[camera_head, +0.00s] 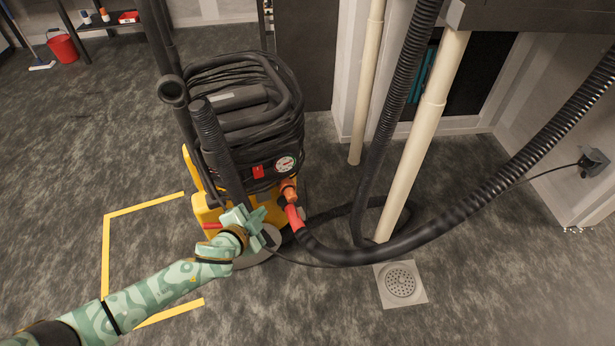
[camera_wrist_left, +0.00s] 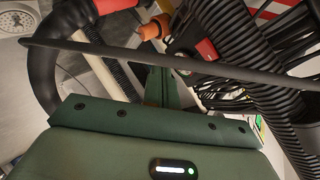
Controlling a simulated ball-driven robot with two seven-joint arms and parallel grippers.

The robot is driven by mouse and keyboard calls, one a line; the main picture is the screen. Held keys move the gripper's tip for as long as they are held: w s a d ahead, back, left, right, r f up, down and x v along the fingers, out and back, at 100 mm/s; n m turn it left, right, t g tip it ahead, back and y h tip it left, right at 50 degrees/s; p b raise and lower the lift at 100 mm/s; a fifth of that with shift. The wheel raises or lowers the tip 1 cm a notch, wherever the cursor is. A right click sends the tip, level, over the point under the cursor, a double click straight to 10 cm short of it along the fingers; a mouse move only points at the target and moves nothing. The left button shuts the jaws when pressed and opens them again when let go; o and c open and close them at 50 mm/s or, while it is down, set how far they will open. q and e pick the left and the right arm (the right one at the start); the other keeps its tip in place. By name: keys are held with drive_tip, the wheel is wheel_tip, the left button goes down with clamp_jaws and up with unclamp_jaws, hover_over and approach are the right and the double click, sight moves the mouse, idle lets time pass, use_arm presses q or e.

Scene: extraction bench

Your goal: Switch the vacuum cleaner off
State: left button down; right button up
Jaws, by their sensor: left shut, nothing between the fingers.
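The vacuum cleaner (camera_head: 240,125) is a black drum-shaped machine with coiled black cable or hose on a yellow base. Its red switch (camera_head: 258,171) is on the front beside a round white gauge (camera_head: 285,163). The red switch (camera_wrist_left: 207,49) also shows in the left wrist view, beyond the fingers and to their right. My left gripper (camera_head: 258,228) is shut and empty, low in front of the machine, below the switch and apart from it. In the wrist view its green fingers (camera_wrist_left: 158,86) are together. I cannot tell the switch's position. My right gripper is not visible.
An orange fitting (camera_head: 288,190) and red hose cuff (camera_head: 293,217) join a thick black hose (camera_head: 430,235) running right. A thin dark cable (camera_wrist_left: 190,64) crosses the wrist view before the fingers. Black tubes rise at the machine's left. Pale pipes and a floor drain (camera_head: 401,283) lie right.

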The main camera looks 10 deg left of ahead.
sight(257, 179)
use_arm(q)
drive_tip(key=shift+w+d+r+m+t+h+b, duration=0.3)
drive_tip(key=shift+w+d+r, duration=0.15)
drive_tip(key=shift+w+r, duration=0.2)
drive_tip(key=shift+w+d+r+m+t+h+b, duration=0.25)
drive_tip(key=shift+w+d+r, duration=0.15)
drive_tip(key=shift+w+r, duration=0.2)
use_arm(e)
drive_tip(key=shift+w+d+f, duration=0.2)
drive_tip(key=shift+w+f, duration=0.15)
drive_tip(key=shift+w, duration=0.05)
use_arm(q)
drive_tip(key=shift+f, duration=0.1)
drive_tip(key=shift+w+a+f+b, duration=0.25)
drive_tip(key=shift+w+a+b, duration=0.45)
drive_tip(key=shift+w, duration=0.55)
drive_tip(key=shift+w+a+f+b, duration=0.25)
drive_tip(key=shift+w+a+b, duration=0.3)
drive_tip(key=shift+w+a, duration=0.5)
drive_tip(key=shift+w+a+f+b, duration=0.25)
drive_tip(key=shift+w+a+b, duration=0.35)
drive_tip(key=shift+w, duration=0.8)
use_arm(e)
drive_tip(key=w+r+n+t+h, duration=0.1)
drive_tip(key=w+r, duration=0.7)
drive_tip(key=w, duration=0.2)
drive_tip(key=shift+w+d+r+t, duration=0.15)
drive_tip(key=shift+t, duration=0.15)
